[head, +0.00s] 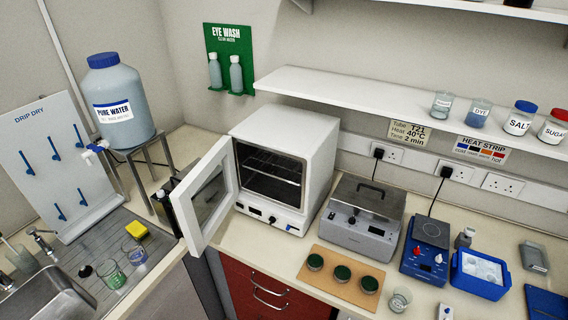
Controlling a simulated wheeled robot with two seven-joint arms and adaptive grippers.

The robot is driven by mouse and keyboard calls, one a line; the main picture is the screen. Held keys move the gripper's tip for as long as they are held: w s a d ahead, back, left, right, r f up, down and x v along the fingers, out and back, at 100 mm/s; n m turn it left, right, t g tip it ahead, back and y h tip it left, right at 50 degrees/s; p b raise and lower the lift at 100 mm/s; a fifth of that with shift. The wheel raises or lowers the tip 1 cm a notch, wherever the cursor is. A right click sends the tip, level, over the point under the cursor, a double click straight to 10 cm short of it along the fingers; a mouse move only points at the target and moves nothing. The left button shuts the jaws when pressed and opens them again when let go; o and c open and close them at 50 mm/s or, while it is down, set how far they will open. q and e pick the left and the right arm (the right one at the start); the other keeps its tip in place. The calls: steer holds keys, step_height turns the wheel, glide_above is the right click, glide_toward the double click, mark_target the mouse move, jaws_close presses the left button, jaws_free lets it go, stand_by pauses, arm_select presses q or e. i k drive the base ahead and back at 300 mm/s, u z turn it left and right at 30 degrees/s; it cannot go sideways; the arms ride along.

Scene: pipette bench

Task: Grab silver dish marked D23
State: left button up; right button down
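A small grey, silver-looking rectangular dish (534,257) lies on the bench at the far right. I cannot read any mark on it, so I cannot tell whether it is D23. It stands apart from the blue tub on its left. Neither of my grippers is in view.
A white oven (283,147) stands open, its door (208,205) swung out left. A grey lidded device (363,217), a blue hotplate (427,248), a blue tub (480,275) and a board (322,280) with three dark-green-topped pots crowd the bench. A dark blue mat (546,302) lies at the right front.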

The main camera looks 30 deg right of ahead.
mark_target(369, 284)
steer(key=z, duration=1.9)
